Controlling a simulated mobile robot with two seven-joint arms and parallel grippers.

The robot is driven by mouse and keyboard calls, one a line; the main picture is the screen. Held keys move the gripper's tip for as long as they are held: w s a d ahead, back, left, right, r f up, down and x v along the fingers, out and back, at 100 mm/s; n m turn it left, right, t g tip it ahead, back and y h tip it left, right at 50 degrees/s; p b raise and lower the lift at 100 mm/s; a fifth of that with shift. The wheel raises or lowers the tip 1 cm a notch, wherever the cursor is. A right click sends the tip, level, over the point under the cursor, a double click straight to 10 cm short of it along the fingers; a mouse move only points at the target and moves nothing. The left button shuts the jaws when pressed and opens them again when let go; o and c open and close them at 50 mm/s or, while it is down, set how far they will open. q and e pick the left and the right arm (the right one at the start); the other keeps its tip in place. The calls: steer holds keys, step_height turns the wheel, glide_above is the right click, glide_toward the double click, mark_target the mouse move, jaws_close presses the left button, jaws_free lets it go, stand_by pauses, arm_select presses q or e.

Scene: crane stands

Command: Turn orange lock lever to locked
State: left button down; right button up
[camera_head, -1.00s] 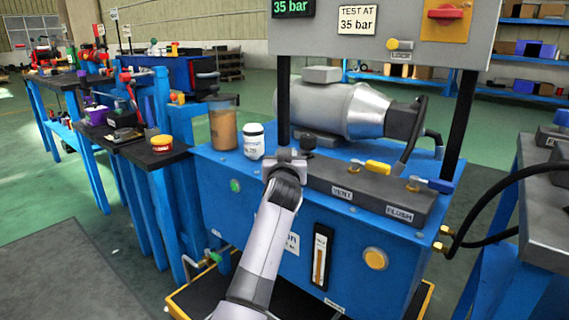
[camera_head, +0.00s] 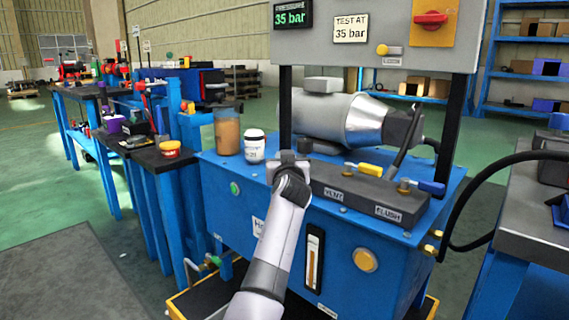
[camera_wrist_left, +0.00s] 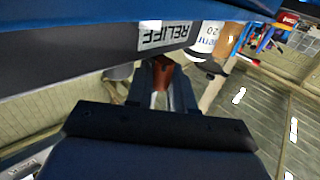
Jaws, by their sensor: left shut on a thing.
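My left gripper (camera_head: 288,160) is at the left end of the dark valve block on the blue power unit. In the left wrist view its two fingers (camera_wrist_left: 162,88) are shut on an orange-brown piece (camera_wrist_left: 163,72), which looks like the orange lock lever, beside the RELIEF label (camera_wrist_left: 165,35). In the head view my gripper hides this lever and label, so I cannot read the lever's angle. A dark round knob (camera_head: 307,140) shows just behind the gripper. My right gripper is out of view.
The VENT (camera_head: 365,168) and FLUSH (camera_head: 432,187) levers stand right of my gripper. A white bottle (camera_head: 255,145) and a brown-filled jar (camera_head: 227,132) stand close left. The panel (camera_head: 400,35) with its 35 bar display rises behind, above a silver motor (camera_head: 335,112).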

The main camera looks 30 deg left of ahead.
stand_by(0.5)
arm_select(q)
steer(key=c, duration=1.1)
jaws_free()
